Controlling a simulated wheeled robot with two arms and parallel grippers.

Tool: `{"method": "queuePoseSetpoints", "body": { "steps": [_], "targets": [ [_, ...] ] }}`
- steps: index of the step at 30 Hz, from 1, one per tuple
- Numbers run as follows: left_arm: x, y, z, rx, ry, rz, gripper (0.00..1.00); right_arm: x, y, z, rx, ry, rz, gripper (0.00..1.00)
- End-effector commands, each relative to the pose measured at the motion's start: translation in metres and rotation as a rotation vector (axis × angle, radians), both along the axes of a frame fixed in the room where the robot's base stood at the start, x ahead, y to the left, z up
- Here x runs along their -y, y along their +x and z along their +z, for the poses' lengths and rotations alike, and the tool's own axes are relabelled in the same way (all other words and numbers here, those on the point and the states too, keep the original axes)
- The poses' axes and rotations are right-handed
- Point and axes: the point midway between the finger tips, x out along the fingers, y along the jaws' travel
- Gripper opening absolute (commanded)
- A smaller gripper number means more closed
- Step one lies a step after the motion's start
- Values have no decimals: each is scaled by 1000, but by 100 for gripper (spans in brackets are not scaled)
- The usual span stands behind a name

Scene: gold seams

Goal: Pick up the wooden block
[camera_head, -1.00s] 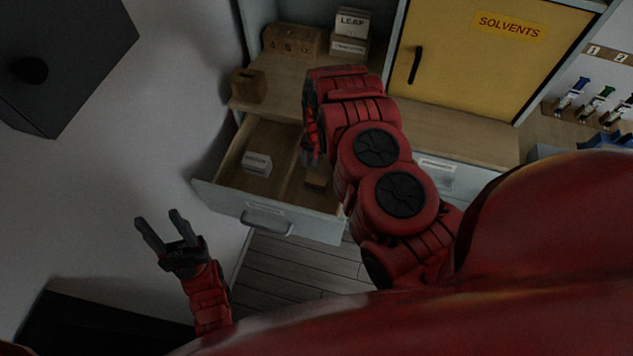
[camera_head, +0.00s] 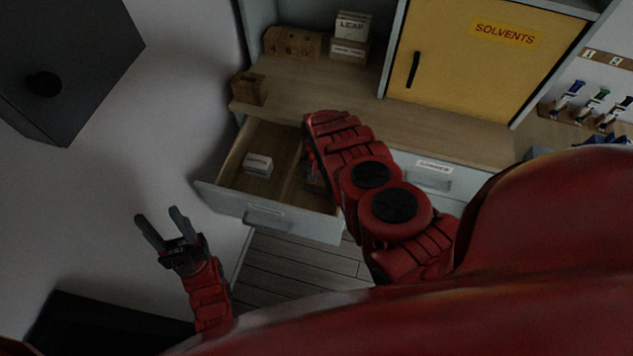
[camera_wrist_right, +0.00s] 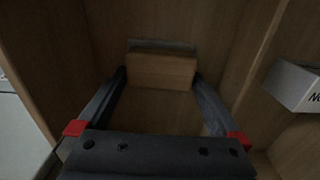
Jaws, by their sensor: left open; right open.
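The wooden block (camera_wrist_right: 161,70) lies in the drawer compartment in the right wrist view. My right gripper (camera_wrist_right: 161,82) is open, with one finger at each side of the block near its ends. I cannot tell whether the fingers touch it. In the head view my right arm reaches down into the open drawer (camera_head: 268,219) and hides the block. My left gripper (camera_head: 161,226) is open and empty, in front of the drawer at the lower left.
A white labelled box (camera_head: 258,165) lies in the drawer's left compartment, beyond a divider. On the counter stand a wooden box (camera_head: 249,88), numbered wooden blocks (camera_head: 292,43) and white labelled boxes (camera_head: 350,37). A yellow cabinet door (camera_head: 480,62) is shut behind.

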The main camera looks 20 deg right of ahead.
Motion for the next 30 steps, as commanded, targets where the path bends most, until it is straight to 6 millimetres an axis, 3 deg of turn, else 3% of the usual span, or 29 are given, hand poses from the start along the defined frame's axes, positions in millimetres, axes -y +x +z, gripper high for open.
{"method": "queuePoseSetpoints", "body": {
  "steps": [5,15,30],
  "targets": [
    [0,0,0,0,0,0,50,0,0,0,0,0,0,96],
    [0,0,0,0,0,0,50,0,0,0,-1,-1,0,37],
    [0,0,-2,0,0,0,50,2,1,8,0,-4,-1,36]
  ]
}}
